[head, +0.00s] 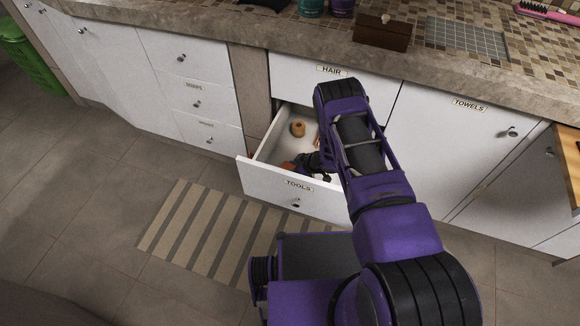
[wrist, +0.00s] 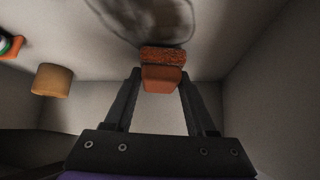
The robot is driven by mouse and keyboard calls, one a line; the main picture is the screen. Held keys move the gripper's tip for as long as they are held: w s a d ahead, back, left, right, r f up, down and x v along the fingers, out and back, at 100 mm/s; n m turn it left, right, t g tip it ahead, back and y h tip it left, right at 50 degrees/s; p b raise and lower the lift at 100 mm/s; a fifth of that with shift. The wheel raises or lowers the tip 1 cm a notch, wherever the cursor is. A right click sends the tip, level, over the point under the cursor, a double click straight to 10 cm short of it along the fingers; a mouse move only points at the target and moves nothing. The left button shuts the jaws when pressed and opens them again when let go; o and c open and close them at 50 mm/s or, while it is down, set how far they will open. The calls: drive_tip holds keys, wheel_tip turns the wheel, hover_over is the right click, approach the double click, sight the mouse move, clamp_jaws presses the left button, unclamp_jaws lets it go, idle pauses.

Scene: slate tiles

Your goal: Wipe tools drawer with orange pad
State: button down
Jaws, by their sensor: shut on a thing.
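The white drawer labelled TOOLS (head: 265,181) is pulled open below the HAIR drawer. My gripper (wrist: 161,78) is down inside it and shut on the orange pad (wrist: 162,78), whose rough, darker face points away from me. In the head view the pad (head: 289,166) shows only in part beside my gripper, near the drawer's front. A dark smudge (wrist: 135,18) marks the drawer's pale floor just beyond the pad. I cannot tell whether the pad touches the floor.
A tan round object (head: 298,128) lies in the drawer towards the back; it shows at left in the wrist view (wrist: 52,80). An orange and green item (wrist: 12,46) lies near it. The drawer's side wall (wrist: 265,75) stands close at right. A striped mat (head: 205,230) lies on the floor.

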drive_tip(key=shift+f, duration=0.55)
drive_tip(key=shift+d, duration=0.15)
